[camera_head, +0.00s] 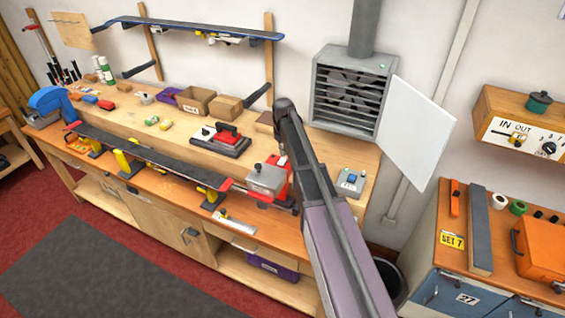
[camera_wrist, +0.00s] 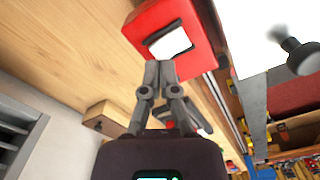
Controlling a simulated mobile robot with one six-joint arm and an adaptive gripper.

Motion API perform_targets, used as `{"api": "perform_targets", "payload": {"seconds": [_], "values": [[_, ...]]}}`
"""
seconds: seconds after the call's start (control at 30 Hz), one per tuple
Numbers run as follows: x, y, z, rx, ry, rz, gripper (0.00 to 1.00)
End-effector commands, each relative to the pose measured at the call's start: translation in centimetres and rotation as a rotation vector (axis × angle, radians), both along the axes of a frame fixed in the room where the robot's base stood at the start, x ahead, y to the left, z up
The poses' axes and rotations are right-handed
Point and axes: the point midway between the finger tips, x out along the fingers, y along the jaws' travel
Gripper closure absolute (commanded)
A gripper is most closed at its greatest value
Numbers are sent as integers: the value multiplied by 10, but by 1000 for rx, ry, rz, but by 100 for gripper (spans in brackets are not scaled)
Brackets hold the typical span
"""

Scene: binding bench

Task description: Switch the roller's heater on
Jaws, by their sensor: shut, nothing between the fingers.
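The roller unit shows as a red body (camera_head: 279,177) with a grey lidded box (camera_head: 265,180) beside it, at the right end of the ski on the bench. In the wrist view a red housing (camera_wrist: 190,25) with a bright white face (camera_wrist: 170,41) fills the top middle. My gripper (camera_wrist: 160,64) is shut and empty, its fingertips at the lower edge of the white face. I cannot tell whether they touch it. Any heater switch marking or lamp is not readable. In the head view my arm hides part of the unit.
A ski (camera_head: 150,153) lies along the bench front on yellow supports. A red-handled tool on a dark base (camera_head: 219,140) stands behind. A small button box (camera_head: 351,182) is right of my arm. In the wrist view, the pale box with a black knob (camera_wrist: 297,56) is close on the right.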

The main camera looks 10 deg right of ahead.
Motion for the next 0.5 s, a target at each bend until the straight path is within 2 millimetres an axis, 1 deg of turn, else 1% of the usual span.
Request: {"api": "perform_targets", "payload": {"seconds": [0.5], "values": [[0, 0, -6, 0, 0, -1, 100]]}}
